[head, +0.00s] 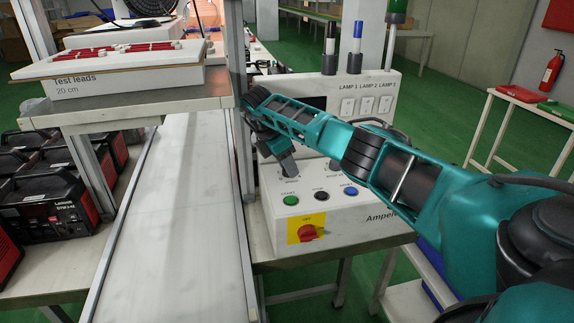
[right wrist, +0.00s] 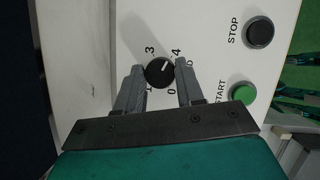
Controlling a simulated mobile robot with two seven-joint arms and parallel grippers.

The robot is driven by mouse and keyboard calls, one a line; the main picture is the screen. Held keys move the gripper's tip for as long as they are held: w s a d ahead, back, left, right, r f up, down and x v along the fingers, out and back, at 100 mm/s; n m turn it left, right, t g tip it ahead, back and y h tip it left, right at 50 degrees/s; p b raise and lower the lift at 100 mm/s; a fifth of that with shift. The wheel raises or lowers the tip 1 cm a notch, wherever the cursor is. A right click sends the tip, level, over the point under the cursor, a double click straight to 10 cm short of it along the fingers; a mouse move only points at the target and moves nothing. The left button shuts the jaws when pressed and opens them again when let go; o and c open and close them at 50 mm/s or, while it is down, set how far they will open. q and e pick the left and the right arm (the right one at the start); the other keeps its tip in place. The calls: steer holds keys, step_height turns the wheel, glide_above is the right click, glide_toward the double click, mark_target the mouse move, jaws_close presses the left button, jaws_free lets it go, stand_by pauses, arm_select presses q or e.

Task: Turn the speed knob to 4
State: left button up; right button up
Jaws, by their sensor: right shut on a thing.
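The speed knob (right wrist: 160,72) is a small round black dial with a white mark on the white panel in the right wrist view. Printed numbers stand around it, with 3 and 4 above and 0 below right. The white mark points up and right, toward the 4. My right gripper (right wrist: 160,75) is shut on the knob, one grey finger on each side. In the head view my right gripper (head: 285,170) reaches down to the sloped control box (head: 370,225) and hides the knob. My left gripper is not in view.
A green START button (right wrist: 243,94) and a black STOP button (right wrist: 259,33) sit right of the knob. A red rotary switch (head: 308,233) on a yellow plate is on the box front. A conveyor belt (head: 170,220) and a shelf with a test leads box (head: 125,80) stand left.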

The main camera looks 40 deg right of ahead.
steer(key=shift+w+m, duration=0.1)
steer(key=shift+m, duration=0.5)
steer(key=shift+g, duration=0.3)
steer(key=o, duration=1)
